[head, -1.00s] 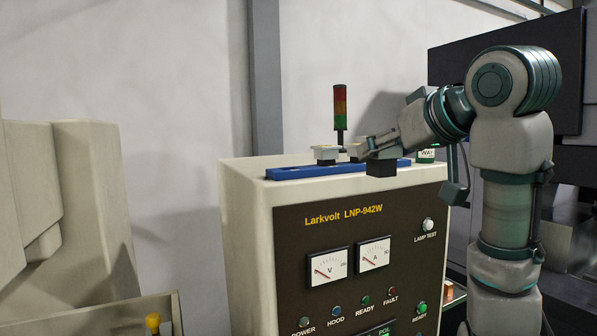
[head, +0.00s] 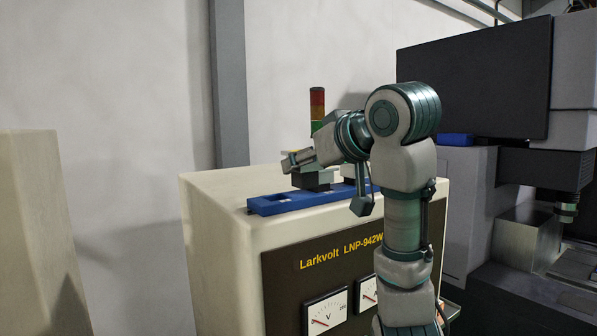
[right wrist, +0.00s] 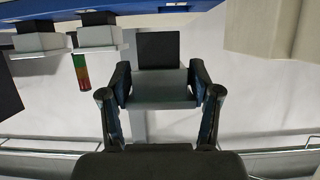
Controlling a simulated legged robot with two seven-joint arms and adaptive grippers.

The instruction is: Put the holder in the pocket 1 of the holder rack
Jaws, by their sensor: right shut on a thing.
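My right gripper (head: 292,161) is shut on a holder (right wrist: 158,50), a grey body with a square black block, seen between the fingers in the right wrist view. In the head view the held holder's dark block (head: 312,181) shows just under the gripper, over the blue holder rack (head: 268,208). I cannot tell whether it touches the rack. The rack lies on top of the cream cabinet, its left end bare. Two other holders, (right wrist: 38,42) and (right wrist: 97,36), sit along the rack at the upper left of the right wrist view. My left gripper is not in view.
The rack stands on the cream Larkvolt cabinet (head: 215,230). A red, amber and green signal lamp (head: 317,103) rises behind it. A machine with a dark panel (head: 470,85) stands at right, and a cream housing (head: 35,220) at left. My right forearm hides the rack's right part.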

